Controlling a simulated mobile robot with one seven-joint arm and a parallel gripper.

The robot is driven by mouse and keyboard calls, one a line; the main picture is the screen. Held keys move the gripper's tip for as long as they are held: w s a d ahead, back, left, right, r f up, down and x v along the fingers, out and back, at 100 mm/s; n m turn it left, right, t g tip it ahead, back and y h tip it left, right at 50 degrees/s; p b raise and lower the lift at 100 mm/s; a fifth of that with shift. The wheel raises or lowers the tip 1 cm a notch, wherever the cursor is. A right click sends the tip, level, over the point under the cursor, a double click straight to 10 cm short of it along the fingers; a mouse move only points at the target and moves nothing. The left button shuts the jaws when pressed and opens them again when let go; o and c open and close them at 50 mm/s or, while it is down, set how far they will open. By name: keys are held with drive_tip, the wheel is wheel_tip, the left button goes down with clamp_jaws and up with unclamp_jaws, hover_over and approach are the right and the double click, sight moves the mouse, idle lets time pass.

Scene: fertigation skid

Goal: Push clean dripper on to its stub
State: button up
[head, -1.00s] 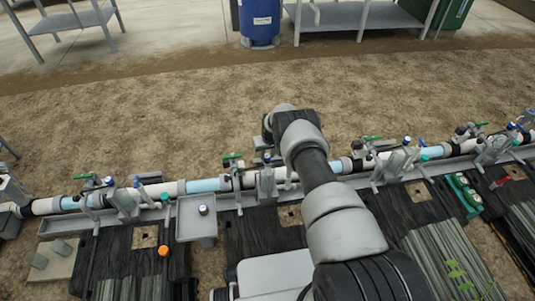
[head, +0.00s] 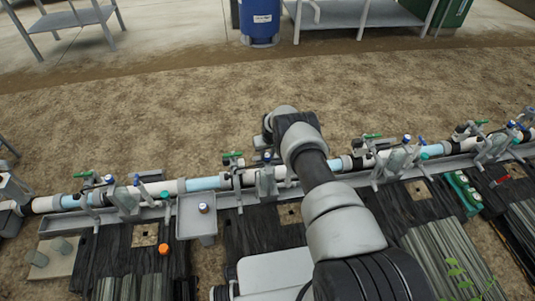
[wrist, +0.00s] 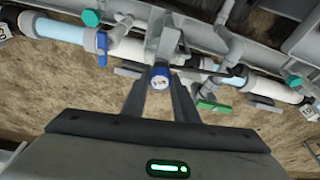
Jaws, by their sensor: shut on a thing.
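In the wrist view, a small round dripper (wrist: 160,77) with a blue rim and pale top sits between the tips of my gripper (wrist: 161,84), which is shut on it. It is right at a grey upright bracket (wrist: 168,42) on the pipe line. The stub is hidden, so I cannot tell whether the dripper touches it or how far on it is. In the head view a small blue spot (head: 267,156) shows beside my arm's end; my fingers cannot be made out there.
The white and light-blue pipe (head: 205,184) runs across with green-handled valves (head: 233,155) and blue levers close by. A blue lever (wrist: 102,48) and a green handle (wrist: 214,106) flank my fingers. An orange cap (head: 164,249) lies on the black mat. Bare soil lies behind.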

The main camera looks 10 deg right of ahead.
drive_tip(key=shift+f, duration=0.35)
idle(0.4)
drive_tip(key=o, duration=1.1)
drive_tip(key=shift+c, duration=0.2)
wheel_tip(320, 180, up, 9)
drive_tip(key=p, duration=0.6)
